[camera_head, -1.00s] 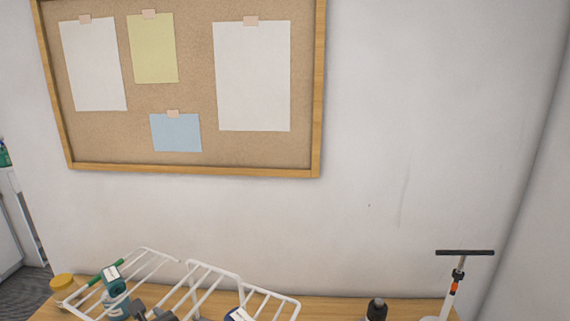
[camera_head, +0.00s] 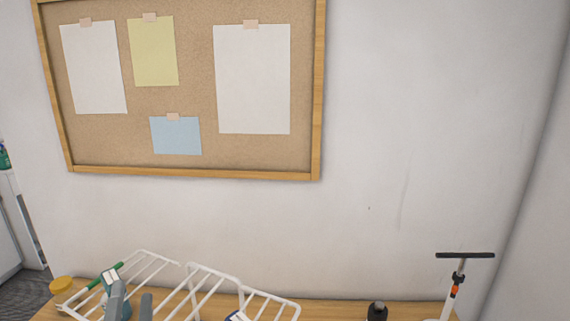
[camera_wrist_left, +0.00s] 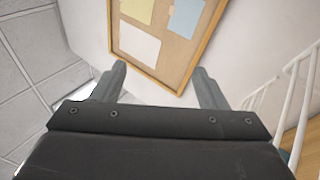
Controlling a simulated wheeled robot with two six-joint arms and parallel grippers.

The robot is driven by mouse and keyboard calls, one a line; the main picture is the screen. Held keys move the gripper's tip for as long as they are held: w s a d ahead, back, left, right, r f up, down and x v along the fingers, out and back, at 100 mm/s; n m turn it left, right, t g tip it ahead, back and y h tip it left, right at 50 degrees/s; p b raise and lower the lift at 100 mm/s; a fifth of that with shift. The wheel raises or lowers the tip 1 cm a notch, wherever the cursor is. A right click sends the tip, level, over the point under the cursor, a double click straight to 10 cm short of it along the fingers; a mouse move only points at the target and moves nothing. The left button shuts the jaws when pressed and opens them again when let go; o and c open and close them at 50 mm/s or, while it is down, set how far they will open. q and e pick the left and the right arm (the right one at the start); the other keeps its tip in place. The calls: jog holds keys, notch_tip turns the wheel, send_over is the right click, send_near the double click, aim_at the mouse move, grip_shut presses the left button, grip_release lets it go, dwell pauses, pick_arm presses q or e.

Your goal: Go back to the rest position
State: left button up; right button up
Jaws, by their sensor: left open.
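My left gripper (camera_head: 132,303) shows at the bottom left of the head view, its two grey fingers pointing up in front of a white wire rack (camera_head: 212,287). In the left wrist view the fingers of this gripper (camera_wrist_left: 160,86) stand wide apart with nothing between them. My right gripper is in neither view.
The rack stands on a wooden tabletop (camera_head: 340,306) against the wall. A corkboard (camera_head: 200,85) hangs above.

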pick_arm(q)
jog(key=s+d+f+m+g+h, duration=0.3)
jog(key=s+f+m+g+h, duration=0.15)
jog(key=f+m, duration=0.45)
jog(key=s+d+f+m+g+h, duration=0.35)
jog(key=f+m+g+h, duration=0.2)
jog(key=f+m, duration=0.4)
jog(key=s+a+f+m+g+y, duration=0.2)
jog(key=s+a+f+g+y, duration=0.25)
jog(key=s, duration=0.35)
jog(key=s+a+f+m+g+y, duration=0.2)
jog(key=s+a+f+g+y, duration=0.15)
jog(key=s+a+g, duration=0.35)
notch_tip(320, 180, down, 29)
jog(key=s+h+b, duration=0.1)
jog(key=b, duration=0.4)
jog(key=s+f+b, duration=0.2)
jog(key=s+f, duration=0.5)
jog(key=f, duration=0.3)
jog(key=s+f+b, duration=0.2)
jog(key=s+f, duration=0.6)
jog(key=f, duration=0.3)
jog(key=shift+s+d+f+g+h+b, duration=0.3)
jog(key=shift+d+g+b, duration=0.05)
jog(key=shift+g+b, duration=0.1)
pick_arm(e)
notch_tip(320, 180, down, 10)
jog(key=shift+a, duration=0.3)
